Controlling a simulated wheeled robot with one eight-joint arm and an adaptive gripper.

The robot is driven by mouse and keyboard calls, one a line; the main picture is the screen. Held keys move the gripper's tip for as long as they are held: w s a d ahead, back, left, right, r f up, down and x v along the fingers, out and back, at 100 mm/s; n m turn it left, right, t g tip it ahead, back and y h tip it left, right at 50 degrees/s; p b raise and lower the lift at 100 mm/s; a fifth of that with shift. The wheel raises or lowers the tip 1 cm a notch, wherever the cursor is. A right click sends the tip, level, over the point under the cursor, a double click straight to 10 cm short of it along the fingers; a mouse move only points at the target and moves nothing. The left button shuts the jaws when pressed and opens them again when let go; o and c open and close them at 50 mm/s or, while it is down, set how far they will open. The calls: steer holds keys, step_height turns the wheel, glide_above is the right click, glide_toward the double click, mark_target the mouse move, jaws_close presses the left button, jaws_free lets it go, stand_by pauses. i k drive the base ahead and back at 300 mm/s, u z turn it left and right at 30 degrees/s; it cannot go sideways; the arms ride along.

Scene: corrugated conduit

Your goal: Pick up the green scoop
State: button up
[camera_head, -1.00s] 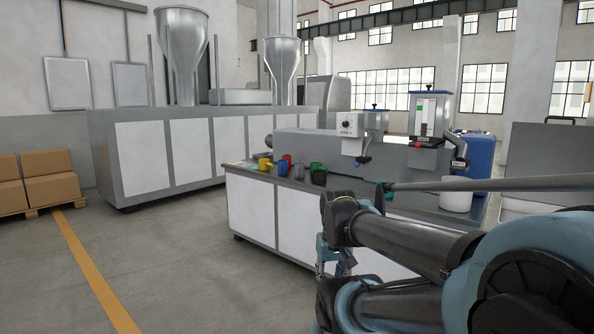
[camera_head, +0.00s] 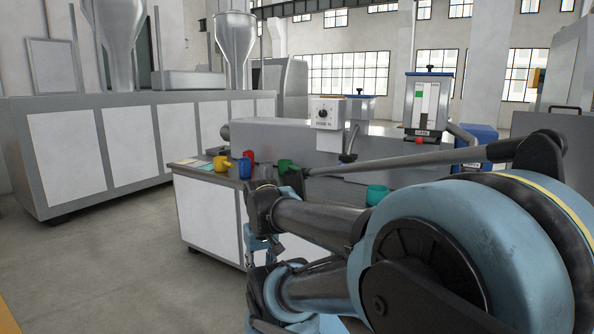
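The green scoop (camera_head: 285,166) lies on the top of the grey-and-white counter (camera_head: 208,215), at its back, just above and behind the elbow of my arm. It looks like a small green cup shape; its handle is not clear at this size. A teal scoop (camera_head: 376,194) sits farther right on the same counter, partly behind my arm. My arm fills the lower right, in front of the counter. I cannot make out my gripper's fingers.
Left of the green scoop are a grey scoop (camera_head: 265,174), a red one (camera_head: 249,156), a blue one (camera_head: 244,169) and a yellow one (camera_head: 222,163). A grey machine (camera_head: 270,137) stands behind them. Open floor (camera_head: 110,270) lies to the left.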

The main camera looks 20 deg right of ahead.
mark_target(283, 165)
steer(key=z, duration=0.5)
steer(key=i, duration=0.9)
steer(key=z, duration=0.55)
